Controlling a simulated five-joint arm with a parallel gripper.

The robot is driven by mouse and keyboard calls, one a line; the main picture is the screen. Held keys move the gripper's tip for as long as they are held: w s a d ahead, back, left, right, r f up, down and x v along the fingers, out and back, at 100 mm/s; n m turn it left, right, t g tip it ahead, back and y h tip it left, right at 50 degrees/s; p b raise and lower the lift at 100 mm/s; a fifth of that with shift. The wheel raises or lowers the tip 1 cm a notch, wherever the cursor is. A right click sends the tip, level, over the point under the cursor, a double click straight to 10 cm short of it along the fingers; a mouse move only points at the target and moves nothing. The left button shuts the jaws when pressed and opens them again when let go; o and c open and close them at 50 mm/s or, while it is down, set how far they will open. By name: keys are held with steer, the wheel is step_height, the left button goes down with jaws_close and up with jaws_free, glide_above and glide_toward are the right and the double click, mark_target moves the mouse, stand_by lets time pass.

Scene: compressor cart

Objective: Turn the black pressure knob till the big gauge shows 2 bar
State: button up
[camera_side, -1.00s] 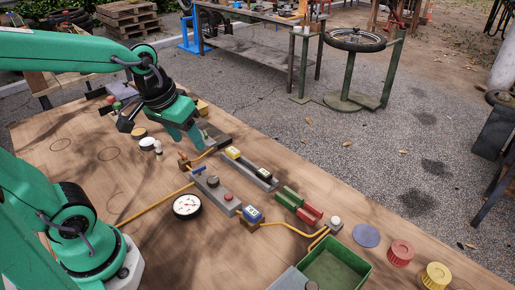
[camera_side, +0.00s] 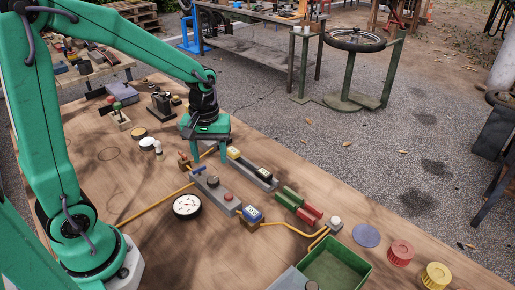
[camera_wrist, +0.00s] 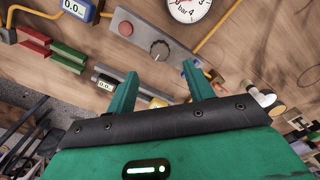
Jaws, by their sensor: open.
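The black pressure knob (camera_side: 212,181) sits on a grey block between a blue lever and a red button. In the wrist view the round knob (camera_wrist: 160,50) has a pale mark and lies just beyond my fingertips, between their lines. The big gauge (camera_side: 187,206) lies beside the block on the board; its needle is too small to read. In the wrist view the gauge (camera_wrist: 188,8) is cut by the top edge, with "bar" and 4 visible. My gripper (camera_side: 208,156) is open and empty, fingers down, above and behind the knob. Its spread fingers (camera_wrist: 159,72) show apart from the knob.
A red button (camera_side: 228,197) and a blue display (camera_side: 252,214) are near the knob. A second grey block (camera_side: 250,170) with small displays lies to the right. Orange hoses (camera_side: 152,205) cross the board. A green bin (camera_side: 335,268) stands at the front right.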

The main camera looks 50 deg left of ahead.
mark_target(213, 179)
steer(key=shift+f, duration=3.85)
steer(key=c, duration=1)
steer(key=shift+o, duration=0.2)
